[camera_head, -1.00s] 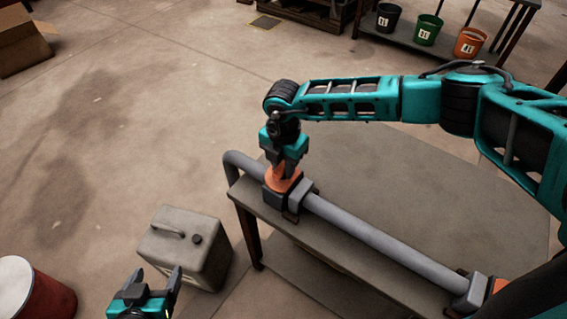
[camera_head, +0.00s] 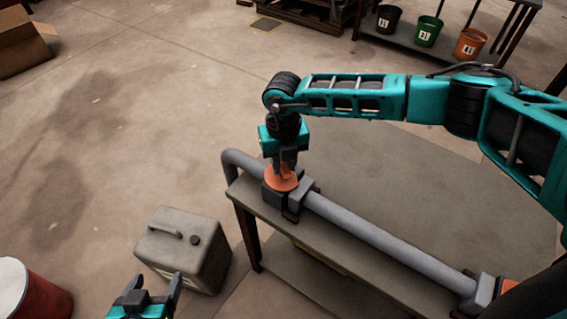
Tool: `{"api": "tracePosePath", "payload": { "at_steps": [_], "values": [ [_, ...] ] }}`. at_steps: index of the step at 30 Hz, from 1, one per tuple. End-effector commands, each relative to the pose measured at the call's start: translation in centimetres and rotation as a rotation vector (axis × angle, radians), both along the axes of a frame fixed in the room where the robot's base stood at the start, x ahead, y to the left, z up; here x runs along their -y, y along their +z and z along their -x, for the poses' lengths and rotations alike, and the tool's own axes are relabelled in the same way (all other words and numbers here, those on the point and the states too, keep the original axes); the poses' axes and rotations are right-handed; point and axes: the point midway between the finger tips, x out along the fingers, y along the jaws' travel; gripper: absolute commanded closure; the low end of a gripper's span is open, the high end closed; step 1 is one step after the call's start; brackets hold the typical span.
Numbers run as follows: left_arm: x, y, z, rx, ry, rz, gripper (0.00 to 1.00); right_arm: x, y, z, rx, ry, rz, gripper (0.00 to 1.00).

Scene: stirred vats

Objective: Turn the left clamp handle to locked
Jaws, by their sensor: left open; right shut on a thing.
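The left clamp (camera_head: 303,190) is a grey block around the grey pipe (camera_head: 375,237) near the table's left end. Its orange round handle (camera_head: 279,181) sits on top. My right gripper (camera_head: 286,168) points down and is shut on the orange handle's raised grip. The fingers partly cover the handle, so its exact angle is hard to read. A second clamp (camera_head: 480,292) with an orange part stands at the pipe's lower right end, partly hidden by a dark arm link. My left gripper (camera_head: 147,288) is open and empty at the bottom left, away from the table.
The pipe runs along the grey table (camera_head: 425,190). A grey jerrycan (camera_head: 182,248) stands on the floor beside my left gripper, with a red drum (camera_head: 40,295) at the lower left. Black, green and orange buckets (camera_head: 425,30) stand on a shelf at the back right.

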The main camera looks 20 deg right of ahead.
Motion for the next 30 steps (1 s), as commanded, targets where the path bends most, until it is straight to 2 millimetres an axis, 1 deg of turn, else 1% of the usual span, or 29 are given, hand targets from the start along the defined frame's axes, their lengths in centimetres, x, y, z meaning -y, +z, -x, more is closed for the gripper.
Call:
{"api": "tracePosePath", "payload": {
  "at_steps": [1,12,18,23,30],
  "values": [
    [0.0,-0.4,0.0,0.000,0.000,0.000,0.26,0.0,-0.1,-0.1,0.001,0.043,-0.001,1.00],
    [0.0,-2.2,0.0,0.001,-0.001,0.001,0.26,0.0,-0.1,-0.1,0.002,0.388,0.000,1.00],
    [0.0,-3.0,0.0,0.001,0.000,0.000,0.26,0.0,-0.1,-0.1,0.002,0.540,0.000,1.00],
    [0.1,-3.3,-0.1,-0.004,-0.002,0.002,0.26,0.0,0.0,-0.1,0.002,0.631,0.000,1.00],
    [0.6,-3.1,-0.5,0.006,-0.009,0.010,0.26,0.0,0.1,-0.1,0.003,0.710,0.000,1.00]
  ]
}}
